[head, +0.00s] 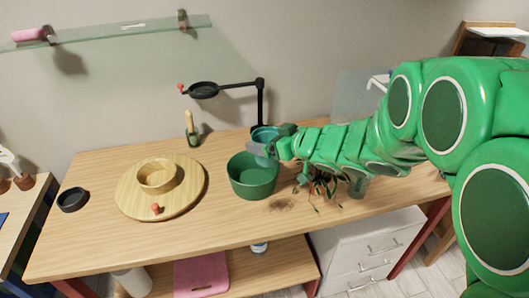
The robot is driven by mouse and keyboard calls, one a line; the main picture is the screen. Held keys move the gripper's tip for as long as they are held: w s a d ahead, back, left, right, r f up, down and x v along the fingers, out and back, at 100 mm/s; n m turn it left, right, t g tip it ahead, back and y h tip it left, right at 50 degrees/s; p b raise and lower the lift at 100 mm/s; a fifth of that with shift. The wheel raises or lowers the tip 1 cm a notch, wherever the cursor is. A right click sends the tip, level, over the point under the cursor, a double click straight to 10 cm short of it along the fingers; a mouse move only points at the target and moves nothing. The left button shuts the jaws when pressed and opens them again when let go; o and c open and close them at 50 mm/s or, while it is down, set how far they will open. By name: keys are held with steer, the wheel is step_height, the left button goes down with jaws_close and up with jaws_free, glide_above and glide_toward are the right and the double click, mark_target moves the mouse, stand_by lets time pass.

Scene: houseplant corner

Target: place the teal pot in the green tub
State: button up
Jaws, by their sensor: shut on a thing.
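The teal pot (263,133) is at the tip of my gripper (272,148), near the back right rim of the green tub. My gripper is shut on the pot, and its fingers and wrist hide part of it. The green tub (252,182) stands upright and open on the wooden table. In this view the pot overlaps the tub's far rim. I cannot tell whether the pot is over the opening or behind it, or whether the two touch.
A round wooden board (192,196) with a wooden bowl (157,174) lies left of the tub. A black dish (72,199) is further left. A plant (322,184) and spilled soil (282,204) lie right of the tub. A black stand (260,104) rises behind. The front left tabletop is clear.

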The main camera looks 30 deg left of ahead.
steer(key=shift+w+a+f, duration=0.4)
steer(key=shift+w+f, duration=0.05)
steer(key=shift+f, duration=0.25)
steer(key=shift+w+a+f, duration=0.45)
steer(key=shift+f, duration=0.25)
steer(key=shift+w+a+f, duration=0.4)
steer(key=shift+w+f, duration=0.05)
steer(key=shift+f, duration=0.25)
steer(key=shift+w+a+f, duration=0.1)
steer(key=shift+f, duration=0.85)
steer(key=shift+w+a+f, duration=0.1)
steer(key=shift+f, duration=0.85)
steer(key=shift+f, duration=0.6)
steer(key=o, duration=0.7)
steer(key=shift+c, duration=0.2)
steer(key=r+v, duration=0.1)
steer(key=v, duration=1.1)
steer(key=shift+r, duration=0.15)
